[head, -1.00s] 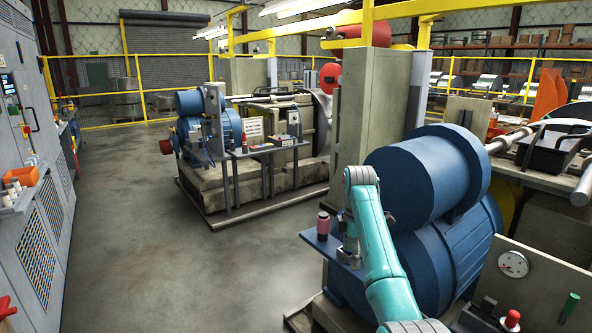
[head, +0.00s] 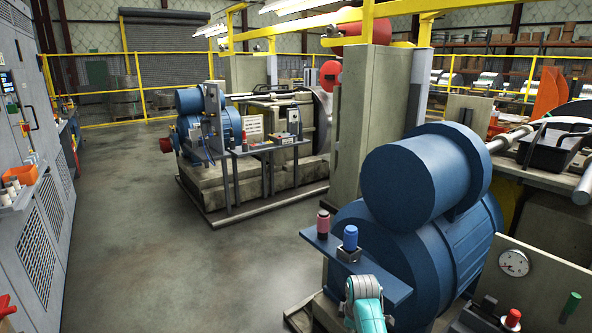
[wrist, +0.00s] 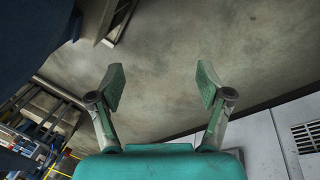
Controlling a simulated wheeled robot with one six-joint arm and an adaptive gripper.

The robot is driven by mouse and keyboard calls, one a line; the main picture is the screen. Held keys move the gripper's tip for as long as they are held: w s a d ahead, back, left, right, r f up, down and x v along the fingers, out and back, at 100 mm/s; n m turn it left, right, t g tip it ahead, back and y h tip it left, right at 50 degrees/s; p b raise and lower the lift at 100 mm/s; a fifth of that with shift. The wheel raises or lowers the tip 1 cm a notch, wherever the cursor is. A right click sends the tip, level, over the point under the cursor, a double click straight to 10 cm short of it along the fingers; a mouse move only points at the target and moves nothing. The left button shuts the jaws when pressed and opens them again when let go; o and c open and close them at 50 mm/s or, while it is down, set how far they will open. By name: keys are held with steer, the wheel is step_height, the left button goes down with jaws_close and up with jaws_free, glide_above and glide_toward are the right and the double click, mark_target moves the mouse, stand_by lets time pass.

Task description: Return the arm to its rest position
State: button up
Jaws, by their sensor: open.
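My teal arm (head: 366,306) shows at the bottom of the head view, low in front of the blue shelf. My gripper (wrist: 160,85) shows in the wrist view with its two fingers spread apart and nothing between them. Beyond the fingers is bare grey floor. The gripper itself is hidden in the head view. A pink-red bottle (head: 323,223) and a blue bottle (head: 350,238) stand upright on the blue shelf (head: 385,284). The blue bottle sits in a dark square holder. My arm is apart from both bottles.
A large blue motor (head: 415,190) stands behind and right of the shelf. A grey cabinet (head: 35,200) lines the left side, with an orange bin (head: 20,174). A panel with a gauge (head: 513,263) is at right. Open floor (head: 170,260) lies between.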

steer(key=s+f+m+t, duration=0.3)
steer(key=s+f, duration=1)
steer(key=f, duration=0.1)
steer(key=s+d+f+m+t, duration=0.1)
steer(key=s+f+m, duration=0.1)
steer(key=s, duration=0.8)
steer(key=s+d+f+m+t, duration=0.1)
steer(key=s+f+m+t, duration=0.1)
steer(key=s, duration=0.7)
steer(key=s+r+m+t, duration=0.1)
steer(key=s+r+m, duration=0.1)
steer(key=s+r, duration=0.5)
steer(key=s+r+m+t, duration=0.2)
steer(key=s+r, duration=0.1)
steer(key=s, duration=0.8)
steer(key=s+r+m+t, duration=0.1)
steer(key=s+r, duration=0.5)
steer(key=r, duration=0.4)
steer(key=s+r+m+t, duration=0.1)
steer(key=s+r+m, duration=0.1)
steer(key=s+r, duration=0.4)
step_height(320, 180, up, 4)
steer(key=shift+s+f+m+t, duration=0.15)
steer(key=shift+s+m+t, duration=0.15)
steer(key=shift+t, duration=0.1)
